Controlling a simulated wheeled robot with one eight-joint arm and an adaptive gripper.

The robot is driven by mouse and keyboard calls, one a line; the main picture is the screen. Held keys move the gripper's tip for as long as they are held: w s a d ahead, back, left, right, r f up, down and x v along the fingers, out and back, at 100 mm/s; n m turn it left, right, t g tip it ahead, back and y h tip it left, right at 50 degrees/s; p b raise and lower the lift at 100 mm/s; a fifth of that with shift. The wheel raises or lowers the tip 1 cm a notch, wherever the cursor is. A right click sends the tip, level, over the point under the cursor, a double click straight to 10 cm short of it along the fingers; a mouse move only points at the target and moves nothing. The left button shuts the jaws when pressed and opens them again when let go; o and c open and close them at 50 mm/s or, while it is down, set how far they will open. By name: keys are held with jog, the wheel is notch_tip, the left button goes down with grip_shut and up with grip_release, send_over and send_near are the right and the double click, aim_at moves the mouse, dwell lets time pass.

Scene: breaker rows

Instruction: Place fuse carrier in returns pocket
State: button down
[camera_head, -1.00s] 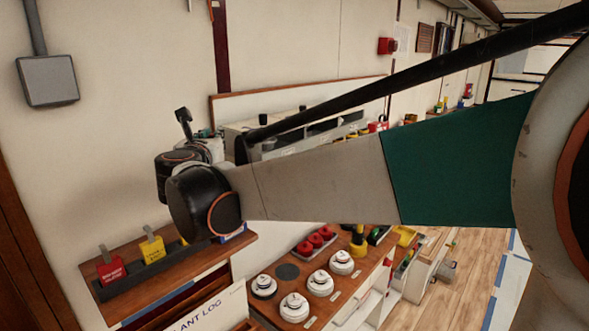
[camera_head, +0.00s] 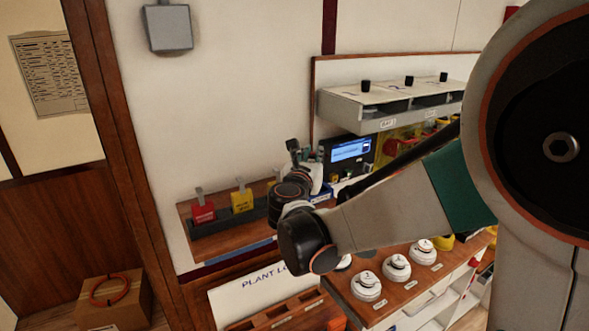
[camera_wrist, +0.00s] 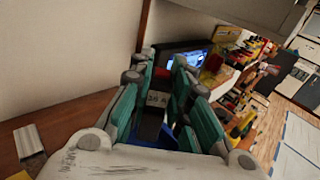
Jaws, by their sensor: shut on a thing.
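My gripper (camera_wrist: 158,92) shows its teal fingers shut on a fuse carrier (camera_wrist: 157,98), which has a pale label that seems to read "30 A". The fingers hide most of the carrier. In the head view my gripper (camera_head: 306,158) is small and points up and away, above the wooden shelf, with the blue-lit screen behind it to the right. The carrier is not clear there.
Red (camera_head: 203,212) and yellow (camera_head: 242,201) tagged blocks stand in a dark rack on the shelf (camera_head: 218,237). A display (camera_head: 351,150) stands at the wall. Several round white devices (camera_head: 397,268) sit on the right counter. A cardboard box (camera_head: 113,299) is on the lower left.

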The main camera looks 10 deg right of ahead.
notch_tip(320, 180, down, 4)
jog(key=shift+f+b, duration=0.1)
jog(key=shift+b, duration=0.25)
jog(key=c, duration=1.5)
grip_release()
jog(key=shift+o, duration=0.2)
